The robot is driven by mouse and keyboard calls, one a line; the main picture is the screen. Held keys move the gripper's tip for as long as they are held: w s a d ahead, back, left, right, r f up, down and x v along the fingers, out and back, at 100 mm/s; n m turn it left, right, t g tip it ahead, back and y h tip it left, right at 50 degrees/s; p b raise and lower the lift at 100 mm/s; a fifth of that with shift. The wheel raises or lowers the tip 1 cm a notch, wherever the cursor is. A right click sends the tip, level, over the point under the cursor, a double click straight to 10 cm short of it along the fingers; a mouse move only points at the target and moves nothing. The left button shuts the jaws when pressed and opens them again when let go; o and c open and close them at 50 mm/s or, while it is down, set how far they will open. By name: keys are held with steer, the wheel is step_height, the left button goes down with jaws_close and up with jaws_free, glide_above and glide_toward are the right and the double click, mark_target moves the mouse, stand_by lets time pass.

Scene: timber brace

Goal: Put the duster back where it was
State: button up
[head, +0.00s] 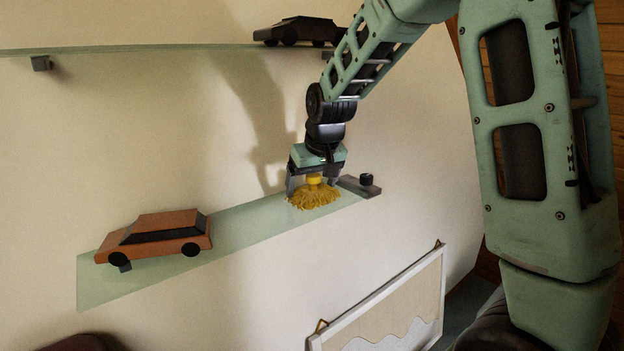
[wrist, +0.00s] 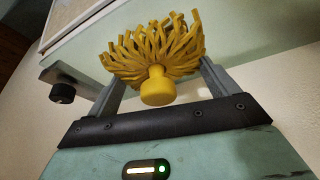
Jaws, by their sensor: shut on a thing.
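The duster (head: 315,195) is yellow, with a mop-like head of strands and a short round knob. It is at the right end of the lower glass shelf (head: 250,225), strands towards the shelf. My gripper (head: 314,184) is above it, its two fingers shut on the duster from either side. In the wrist view the duster (wrist: 157,55) sits between the fingers of my gripper (wrist: 160,85), knob towards the palm. I cannot tell whether its strands touch the glass.
An orange-brown toy car (head: 155,236) stands on the shelf's left part; the glass between it and the duster is clear. A dark bracket with a black knob (head: 366,180) is just right of my gripper. A dark car (head: 300,31) sits on the upper shelf. A framed board (head: 385,310) hangs below.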

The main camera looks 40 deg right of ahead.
steer(key=shift+f, duration=0.2)
steer(key=o, duration=0.7)
steer(key=shift+r, duration=0.15)
steer(key=shift+r, duration=0.2)
steer(key=b+v, duration=0.2)
steer(key=v, duration=0.9)
steer(key=shift+s+r, duration=0.15)
steer(key=shift+r, duration=0.2)
steer(key=shift+a, duration=0.1)
